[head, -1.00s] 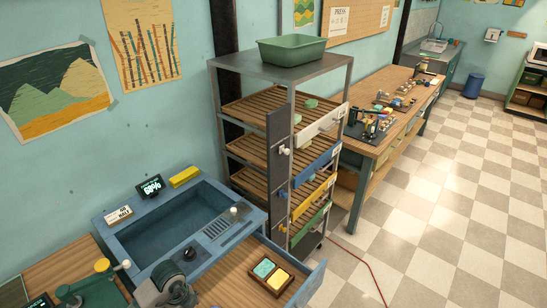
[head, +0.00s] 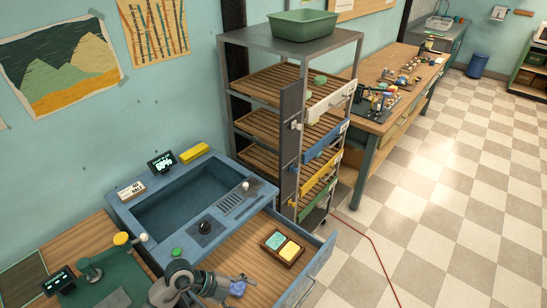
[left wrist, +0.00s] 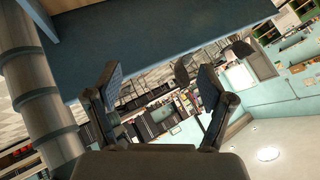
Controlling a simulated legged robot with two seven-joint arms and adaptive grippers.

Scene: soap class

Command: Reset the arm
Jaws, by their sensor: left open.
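My left gripper (head: 246,280) shows in the head view at the bottom, over the near end of the open wooden drawer (head: 226,257). In the left wrist view the left gripper (left wrist: 158,72) has its two dark fingers spread wide, with nothing between them. A small purple-blue piece (head: 237,289) lies beside or under the fingers in the head view; I cannot tell whether they touch. My right gripper is in neither view.
A blue basin unit (head: 150,225) stands behind the drawer. A dark tray (head: 273,254) with a teal and a yellow block lies in the drawer. A green stand (head: 88,266) is at left. A slatted rack (head: 262,95) rises behind.

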